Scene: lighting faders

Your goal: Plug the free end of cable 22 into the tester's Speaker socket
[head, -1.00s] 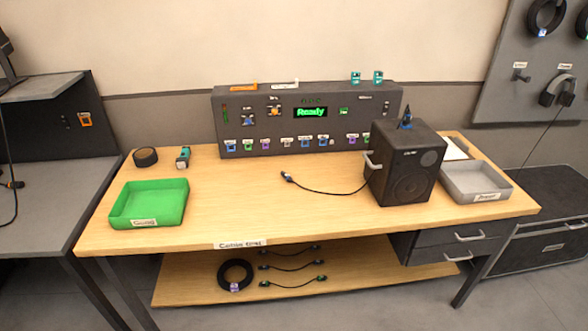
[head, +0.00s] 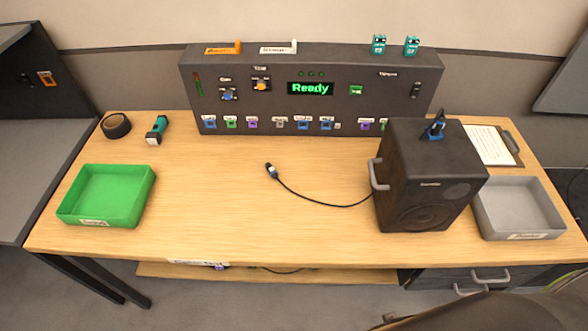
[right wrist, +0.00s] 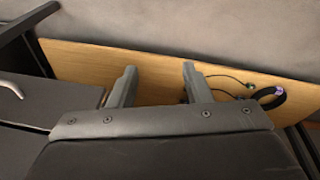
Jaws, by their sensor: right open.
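A black cable (head: 320,201) lies on the wooden table and runs behind the speaker's left side. Its free end, a dark plug (head: 270,170) with a light band, rests on the bare tabletop left of the speaker. I cannot read a number on it. The dark tester (head: 270,107) stands at the back with a green "Ready" display and a row of coloured sockets along its lower front. Their small labels are not legible, and the speaker covers part of the row. My right gripper (right wrist: 158,82) is open and empty, away from the cable. My left gripper is not in view.
A green tray (head: 107,222) is at left, a grey tray (head: 520,210) at right. A lower shelf (right wrist: 75,62) holds a coiled cable (right wrist: 268,97). The table's middle front is clear.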

